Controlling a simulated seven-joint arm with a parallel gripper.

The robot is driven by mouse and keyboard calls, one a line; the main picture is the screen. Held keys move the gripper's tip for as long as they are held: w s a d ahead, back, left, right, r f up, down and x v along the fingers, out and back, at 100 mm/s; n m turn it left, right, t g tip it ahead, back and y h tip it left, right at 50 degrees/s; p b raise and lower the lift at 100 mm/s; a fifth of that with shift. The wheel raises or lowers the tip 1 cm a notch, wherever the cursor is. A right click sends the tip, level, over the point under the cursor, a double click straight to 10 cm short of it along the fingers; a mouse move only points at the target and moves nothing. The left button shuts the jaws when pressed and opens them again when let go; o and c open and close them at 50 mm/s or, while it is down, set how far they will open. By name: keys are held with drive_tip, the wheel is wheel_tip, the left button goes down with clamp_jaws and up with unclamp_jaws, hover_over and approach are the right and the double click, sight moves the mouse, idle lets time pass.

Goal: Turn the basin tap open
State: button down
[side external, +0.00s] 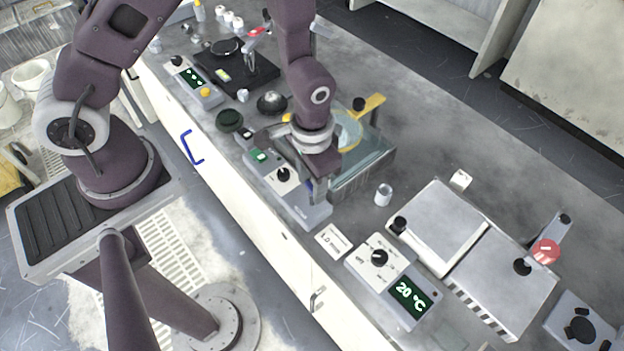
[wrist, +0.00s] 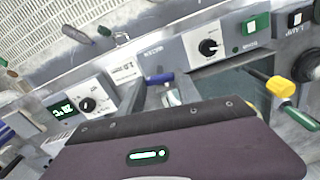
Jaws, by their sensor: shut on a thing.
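The basin (side external: 362,180) is a grey tank with clear walls, in the middle of the bench in the side view, partly behind my arm. My gripper (side external: 319,196) points down at its near left corner, beside the dial panel. In the wrist view my gripper (wrist: 166,98) is shut on a small part with a short blue bar (wrist: 160,78), which looks like the basin tap's handle. The fingers hide most of it, and its turn angle cannot be told.
A dial panel (side external: 283,176) with a green button lies beside the gripper. A heater control (side external: 380,262) reading 20 °C, a small white cup (side external: 383,194) and metal boxes (side external: 440,225) stand to the right. The back right bench is clear.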

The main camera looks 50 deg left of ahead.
drive_tip(key=c, duration=0.8)
unclamp_jaws()
drive_tip(key=shift+c, duration=0.2)
wheel_tip(320, 180, up, 7)
drive_tip(key=shift+r, duration=0.2)
wheel_tip(320, 180, up, 7)
drive_tip(key=t, duration=0.1)
hover_over(308, 182)
drive_tip(key=s+a+r+n+t, duration=0.1)
drive_tip(key=s+a+r+t, duration=0.2)
drive_tip(key=r, duration=0.6)
drive_tip(key=s+a+r+t, duration=0.1)
drive_tip(key=s+a+r, duration=0.4)
drive_tip(key=s, duration=0.4)
drive_tip(key=shift+s+r+n+t, duration=0.3)
drive_tip(key=shift+s+r+n, duration=0.1)
drive_tip(key=shift+r, duration=0.4)
